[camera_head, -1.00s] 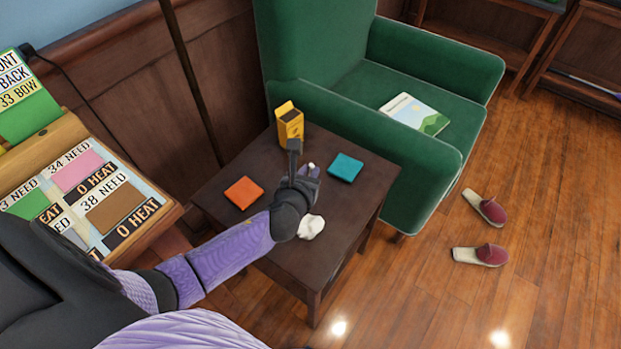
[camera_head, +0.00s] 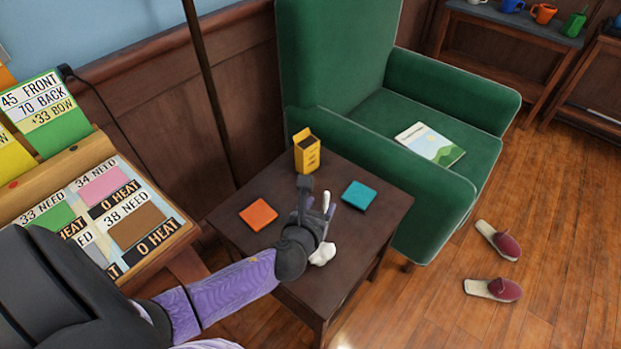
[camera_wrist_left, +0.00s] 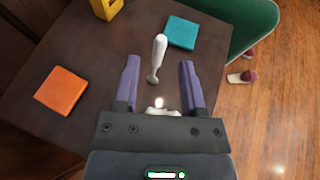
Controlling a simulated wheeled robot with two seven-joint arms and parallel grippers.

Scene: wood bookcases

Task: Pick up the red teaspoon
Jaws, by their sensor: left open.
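I see no red teaspoon in either view. A white, slender, spoon-like utensil with a grey end (camera_wrist_left: 158,58) lies on the dark wooden side table (camera_head: 345,262); it also shows in the head view (camera_head: 326,200). My left gripper (camera_head: 317,205) is over the table. In the left wrist view, its purple fingers (camera_wrist_left: 160,64) are open, one on each side of the utensil, with gaps between. A white crumpled thing (camera_head: 323,254) is beside the gripper in the head view; its lower part is hidden in the wrist view. My right gripper is not in view.
An orange square (camera_head: 258,214), a teal square (camera_head: 359,195) and a yellow box (camera_head: 306,152) are on the table around the gripper. A green armchair (camera_head: 430,195) with a book (camera_head: 430,144) stands close to the right. Slippers (camera_head: 494,289) lie on the floor.

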